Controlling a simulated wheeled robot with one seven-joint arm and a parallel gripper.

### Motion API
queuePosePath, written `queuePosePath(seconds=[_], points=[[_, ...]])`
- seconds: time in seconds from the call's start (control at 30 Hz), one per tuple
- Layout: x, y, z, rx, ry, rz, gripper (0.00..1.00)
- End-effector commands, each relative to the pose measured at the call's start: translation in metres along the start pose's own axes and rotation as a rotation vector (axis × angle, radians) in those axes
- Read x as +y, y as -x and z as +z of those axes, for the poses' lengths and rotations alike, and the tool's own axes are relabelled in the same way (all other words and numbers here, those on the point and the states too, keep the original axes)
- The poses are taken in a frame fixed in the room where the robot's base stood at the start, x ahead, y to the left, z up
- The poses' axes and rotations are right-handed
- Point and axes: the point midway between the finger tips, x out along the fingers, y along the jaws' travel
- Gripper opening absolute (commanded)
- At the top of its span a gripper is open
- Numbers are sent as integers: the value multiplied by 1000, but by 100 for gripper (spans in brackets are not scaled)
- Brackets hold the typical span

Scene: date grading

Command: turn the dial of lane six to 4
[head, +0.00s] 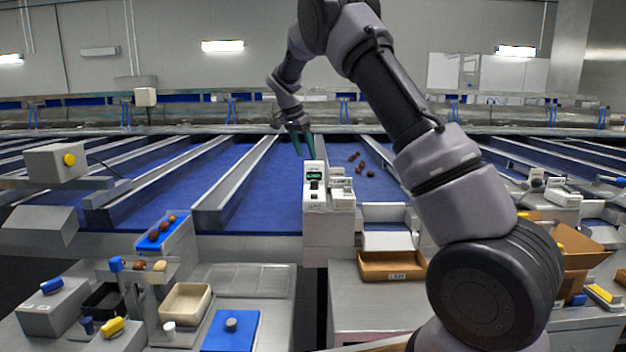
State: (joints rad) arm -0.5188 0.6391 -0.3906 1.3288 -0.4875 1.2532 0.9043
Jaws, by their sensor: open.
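A white control unit (315,202) with a small green-lit display (314,176) stands at the front end of a blue lane, in the middle of the head view. A small black part, perhaps its dial (314,187), shows below the display. The digits and any lane number are too small to read. My gripper (302,145) is open and empty, with its two dark green fingers pointing down. In the picture it is above and slightly left of the unit, apart from it, seemingly farther back over the blue lane.
A second white unit (341,190) stands close on the right of the first. Several dates (360,165) lie on the blue lane behind. Metal lane dividers (237,183) run back on the left. A bench with trays and a blue mat (230,343) is at front left.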

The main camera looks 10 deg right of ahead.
Motion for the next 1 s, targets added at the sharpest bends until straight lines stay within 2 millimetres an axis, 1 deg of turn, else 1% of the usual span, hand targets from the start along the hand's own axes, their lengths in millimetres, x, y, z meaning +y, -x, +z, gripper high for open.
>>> queuePosePath(seconds=[0.07,0.17,0.23,0.5,0.6,0.7,0.83,1.0], points=[[-5,-5,1,11,-5,7,68],[-5,-13,2,13,-6,10,68],[-5,-22,2,12,-6,10,68],[-4,-74,1,11,-4,11,68],[-4,-90,0,11,-6,10,68],[-4,-102,1,11,-4,9,68],[-4,-110,1,10,-5,8,68],[-4,-113,1,11,-4,7,68]])
